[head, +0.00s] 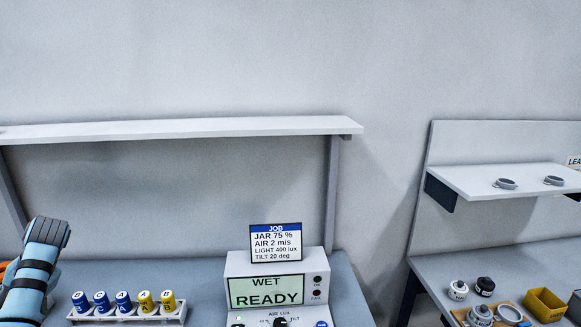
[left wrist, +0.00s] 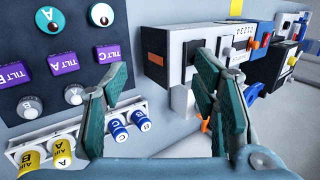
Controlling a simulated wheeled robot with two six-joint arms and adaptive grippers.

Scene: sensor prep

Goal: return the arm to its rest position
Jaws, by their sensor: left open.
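My left arm (head: 40,265) comes in at the left edge of the head view, its blue and dark end upright beside the vial rack; its fingers cannot be made out there. In the left wrist view my left gripper (left wrist: 163,65) has its two green-grey fingers spread apart with nothing between them. The white rack (head: 128,320) holds several blue- and yellow-capped vials; it also shows in the left wrist view (left wrist: 38,143), lower left, partly behind a finger. My right gripper is in neither view.
A grey device (head: 240,269) reads WET READY, with a JOB card (head: 276,239) on top. A long shelf (head: 180,129) spans behind. A second bench at right holds a yellow bin (head: 545,305) and small round parts. The wrist view shows a dark TILT panel (left wrist: 60,75) and a white box (left wrist: 176,58).

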